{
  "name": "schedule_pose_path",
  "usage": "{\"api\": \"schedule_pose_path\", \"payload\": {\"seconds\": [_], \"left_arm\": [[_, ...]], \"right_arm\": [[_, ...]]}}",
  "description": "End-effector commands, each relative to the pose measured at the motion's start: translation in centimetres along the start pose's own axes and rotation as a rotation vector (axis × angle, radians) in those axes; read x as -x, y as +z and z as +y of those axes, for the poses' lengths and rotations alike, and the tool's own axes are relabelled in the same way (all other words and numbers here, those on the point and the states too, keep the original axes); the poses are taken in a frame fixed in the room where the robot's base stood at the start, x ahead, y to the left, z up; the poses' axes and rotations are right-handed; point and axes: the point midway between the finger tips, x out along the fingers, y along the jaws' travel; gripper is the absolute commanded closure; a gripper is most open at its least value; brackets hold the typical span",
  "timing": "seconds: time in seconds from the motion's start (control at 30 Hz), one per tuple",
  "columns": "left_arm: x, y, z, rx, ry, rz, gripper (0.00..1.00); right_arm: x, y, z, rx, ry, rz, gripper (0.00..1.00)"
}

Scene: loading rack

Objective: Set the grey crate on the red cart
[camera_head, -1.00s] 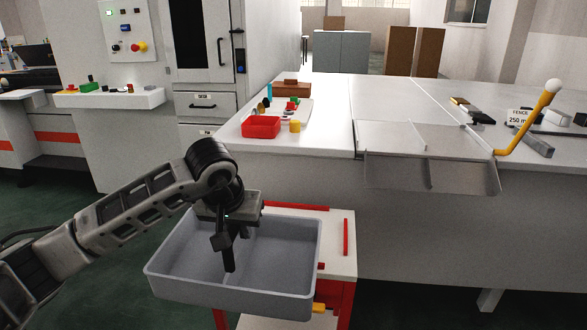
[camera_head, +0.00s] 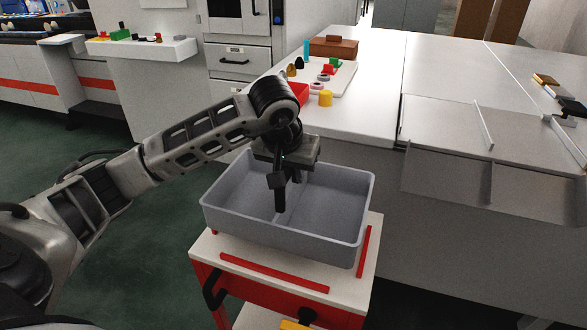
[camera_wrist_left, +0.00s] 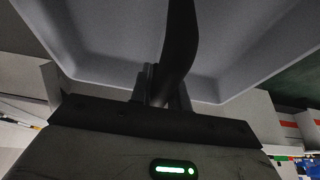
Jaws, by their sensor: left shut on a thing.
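The grey crate (camera_head: 232,222) is an open, shallow bin in the head view, roughly level over the far part of the red cart (camera_head: 275,298). The cart has a white top with red strips, and its near part is uncovered. I cannot tell whether the crate's bottom touches the top. In the left wrist view, the gripper's dark fingers (camera_wrist_left: 165,82) stand against the pale crate wall (camera_wrist_left: 95,40). My right gripper is not in view.
A long white bench (camera_head: 365,100) stands just behind and right of the cart, with a red bin (camera_head: 299,90) and a yellow cylinder (camera_head: 325,98) on it. A sheet-metal ledge (camera_head: 480,150) juts from its front. Green floor is open to the left.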

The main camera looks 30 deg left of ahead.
Motion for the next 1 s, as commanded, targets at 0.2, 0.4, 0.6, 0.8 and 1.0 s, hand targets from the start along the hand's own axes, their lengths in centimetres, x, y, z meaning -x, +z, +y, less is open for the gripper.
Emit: {"api": "schedule_pose_path", "payload": {"seconds": [0.2, 0.4, 0.6, 0.8, 1.0], "left_arm": [[-0.8, 0.4, 0.0, 0.001, 0.002, 0.004, 1.0], [-2.4, 1.1, 0.0, 0.001, 0.001, 0.004, 1.0], [-3.8, 1.6, 0.0, 0.001, 0.002, 0.004, 1.0], [-5.0, 2.1, 0.0, 0.002, 0.002, 0.004, 1.0], [-5.6, 2.4, 0.0, 0.002, 0.001, 0.004, 1.0]], "right_arm": [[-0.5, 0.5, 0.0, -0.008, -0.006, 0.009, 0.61], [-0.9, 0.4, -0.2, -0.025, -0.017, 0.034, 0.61], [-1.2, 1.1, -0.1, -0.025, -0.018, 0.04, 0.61], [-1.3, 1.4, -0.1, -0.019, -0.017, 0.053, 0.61], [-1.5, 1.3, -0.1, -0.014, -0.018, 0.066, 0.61]]}}
